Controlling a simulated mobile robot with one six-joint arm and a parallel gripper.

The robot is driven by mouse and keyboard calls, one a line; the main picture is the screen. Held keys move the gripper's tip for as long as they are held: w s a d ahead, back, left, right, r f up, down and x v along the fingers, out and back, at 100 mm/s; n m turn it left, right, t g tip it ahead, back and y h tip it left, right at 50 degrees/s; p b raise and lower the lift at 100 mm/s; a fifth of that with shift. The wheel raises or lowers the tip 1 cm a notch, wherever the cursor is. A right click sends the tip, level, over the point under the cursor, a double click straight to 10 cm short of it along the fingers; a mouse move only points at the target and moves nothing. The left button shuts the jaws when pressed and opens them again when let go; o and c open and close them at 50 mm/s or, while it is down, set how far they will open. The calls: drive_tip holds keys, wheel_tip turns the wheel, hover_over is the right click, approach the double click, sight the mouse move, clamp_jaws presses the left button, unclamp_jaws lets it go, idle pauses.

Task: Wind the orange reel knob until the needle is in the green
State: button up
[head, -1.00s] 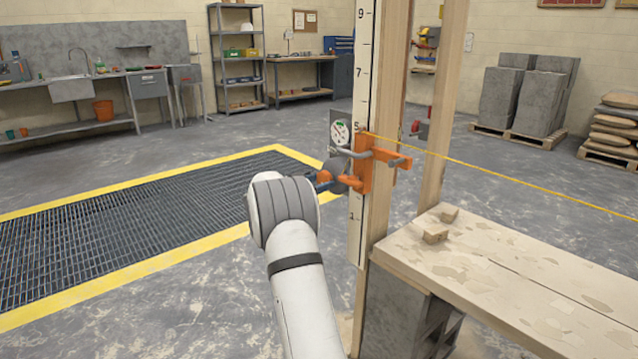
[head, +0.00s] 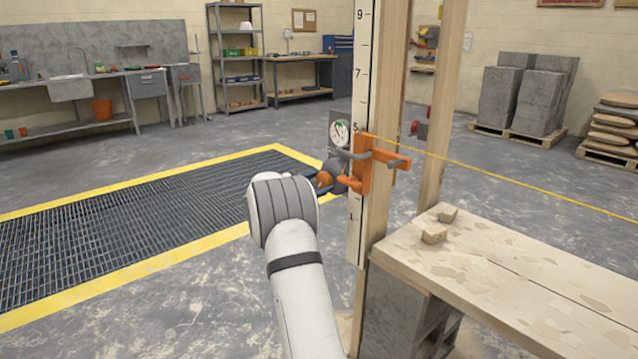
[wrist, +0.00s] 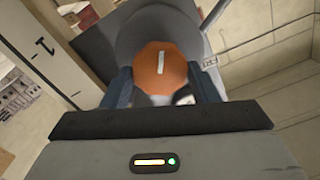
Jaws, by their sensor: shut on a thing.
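The orange reel knob (wrist: 160,70) is between the two dark blue fingers of my gripper (wrist: 163,84) in the wrist view. A white line on the knob's face points nearly straight up in that view. In the head view the knob (head: 323,179) shows at the end of my arm, beside the grey reel (head: 338,168). My gripper (head: 321,183) is shut on it. The round white dial (head: 340,133) sits just above the reel on a grey plate. It has a green patch near its top; the needle is too small to read surely.
An orange clamp (head: 362,168) holds to the wooden post beside a marked white staff (head: 362,90). A yellow line (head: 500,178) runs right from it. A plank bench (head: 500,270) stands at front right. A yellow-edged floor grate (head: 150,220) lies left.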

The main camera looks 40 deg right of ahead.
drive_tip(key=m+b, duration=0.1)
drive_tip(key=m, duration=0.2)
drive_tip(key=shift+f+m, duration=0.15)
drive_tip(key=shift+m, duration=0.15)
drive_tip(key=shift+m+b, duration=0.7)
drive_tip(key=shift+m, duration=1)
drive_tip(key=o, duration=1)
drive_tip(key=shift+a, duration=0.15)
drive_tip(key=a+p, duration=0.2)
drive_tip(key=a, duration=0.5)
drive_tip(key=shift+s+a, duration=0.3)
drive_tip(key=shift+s, duration=0.05)
